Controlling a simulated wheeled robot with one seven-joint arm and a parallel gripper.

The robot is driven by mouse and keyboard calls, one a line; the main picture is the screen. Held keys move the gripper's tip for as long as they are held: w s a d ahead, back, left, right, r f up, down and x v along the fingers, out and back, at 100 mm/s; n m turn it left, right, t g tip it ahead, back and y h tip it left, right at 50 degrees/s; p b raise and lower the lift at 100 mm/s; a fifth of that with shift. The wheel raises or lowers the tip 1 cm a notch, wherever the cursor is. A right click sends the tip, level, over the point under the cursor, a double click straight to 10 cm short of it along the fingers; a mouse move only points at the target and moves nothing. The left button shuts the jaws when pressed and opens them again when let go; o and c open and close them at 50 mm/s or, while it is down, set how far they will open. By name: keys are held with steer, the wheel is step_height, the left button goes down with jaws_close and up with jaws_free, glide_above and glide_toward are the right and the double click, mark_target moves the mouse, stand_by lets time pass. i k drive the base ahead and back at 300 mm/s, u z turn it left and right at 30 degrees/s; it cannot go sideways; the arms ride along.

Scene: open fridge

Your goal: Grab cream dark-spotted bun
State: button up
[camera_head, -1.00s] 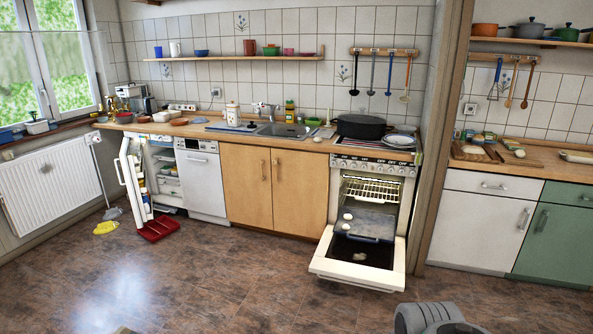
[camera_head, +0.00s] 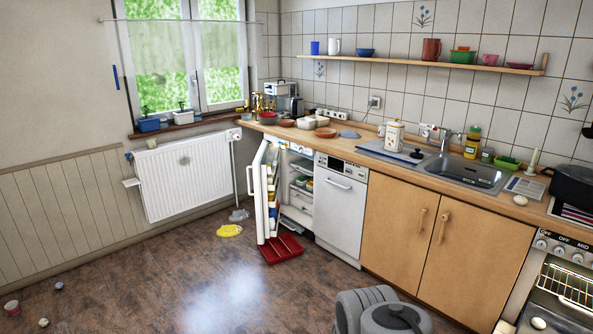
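I cannot make out a cream dark-spotted bun for certain. A small pale round thing (camera_head: 519,200) lies on the counter near the stove; its surface is too small to tell. Two more pale round things show at the oven (camera_head: 538,323), at the lower right edge. The small fridge stands open, its door (camera_head: 259,195) swung out, with items on the door shelves and inside. Part of my grey arm shows at the bottom, but my gripper's fingers are not in view.
A red tray (camera_head: 281,248) lies on the floor below the fridge, with a yellow cloth-like thing (camera_head: 229,231) beside it. Small objects (camera_head: 58,286) lie at the floor's left. The middle floor is clear. A wooden cabinet (camera_head: 410,239) stands right of the dishwasher (camera_head: 340,209).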

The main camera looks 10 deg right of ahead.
mark_target(520, 199)
steer(key=z, duration=0.1)
steer(key=i, duration=2.65)
steer(key=z, duration=1.2)
steer(key=i, duration=1.7)
steer(key=z, duration=0.75)
